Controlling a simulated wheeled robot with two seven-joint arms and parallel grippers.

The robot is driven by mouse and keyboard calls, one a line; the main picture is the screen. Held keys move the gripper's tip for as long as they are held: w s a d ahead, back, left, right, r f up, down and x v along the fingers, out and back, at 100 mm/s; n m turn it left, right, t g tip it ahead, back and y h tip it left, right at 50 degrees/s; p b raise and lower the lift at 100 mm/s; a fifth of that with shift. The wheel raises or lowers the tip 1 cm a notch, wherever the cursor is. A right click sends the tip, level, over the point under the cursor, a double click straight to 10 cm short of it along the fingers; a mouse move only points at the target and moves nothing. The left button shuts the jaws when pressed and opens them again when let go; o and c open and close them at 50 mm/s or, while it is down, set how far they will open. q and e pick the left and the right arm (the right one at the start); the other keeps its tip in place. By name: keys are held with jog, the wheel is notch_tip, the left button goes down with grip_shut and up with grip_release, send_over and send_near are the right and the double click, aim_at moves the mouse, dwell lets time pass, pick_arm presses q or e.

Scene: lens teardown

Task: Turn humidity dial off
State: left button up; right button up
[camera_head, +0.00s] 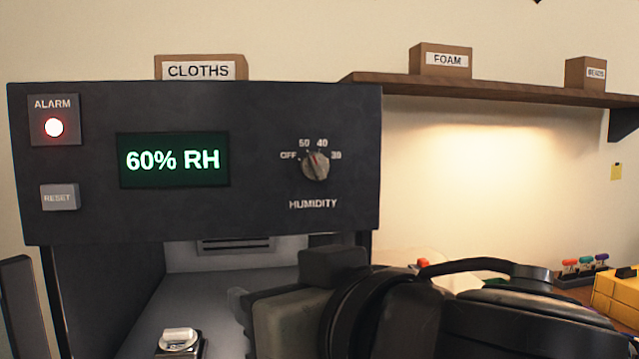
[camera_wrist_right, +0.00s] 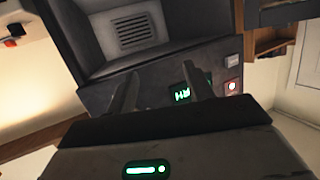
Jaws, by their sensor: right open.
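The humidity dial (camera_head: 316,166) is a grey knob at the right of the dark cabinet panel (camera_head: 260,110). Its red mark points up and slightly left, roughly between 50 and 40; OFF is printed at its left. The green display (camera_head: 174,160) reads 60% RH. My right gripper (camera_wrist_right: 160,85) is open and empty, its fingers in front of the cabinet in the right wrist view. In the head view my right arm and hand sit below the dial, not touching it. The dial is not visible in the wrist view. My left gripper is not in view.
A lit red alarm lamp (camera_head: 54,127) and a grey reset button (camera_head: 58,197) are at the panel's left. Below is an open chamber with a small white-topped item (camera_head: 179,340). A wooden shelf (camera_head: 490,90) with boxes is at the right. Space before the dial is clear.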

jog(key=s+d+r+m+t+h+p, duration=0.1)
jog(key=s+d+r+t+h, duration=0.15)
jog(key=r, duration=0.25)
jog(key=s+d+r+m+t+h, duration=0.1)
jog(key=d+r+t+h, duration=0.1)
jog(key=d+r, duration=0.15)
jog(key=b, duration=0.2)
send_near(318, 168)
jog(key=d+x, duration=0.1)
jog(key=x, duration=0.2)
jog(key=shift+t+h, duration=0.25)
jog(key=w, duration=0.2)
jog(key=w+a, duration=0.1)
jog(key=w, duration=0.1)
jog(key=w+a, duration=0.1)
jog(key=w, duration=0.1)
jog(key=shift+a+f+p, duration=0.1)
jog(key=shift+a+p, duration=0.05)
jog(key=shift+p, duration=0.25)
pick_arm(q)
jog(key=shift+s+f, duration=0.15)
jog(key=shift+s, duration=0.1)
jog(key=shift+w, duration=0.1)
pick_arm(e)
jog(key=shift+c, duration=0.5)
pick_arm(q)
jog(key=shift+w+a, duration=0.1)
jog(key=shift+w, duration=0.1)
pick_arm(e)
jog(key=c, duration=0.9)
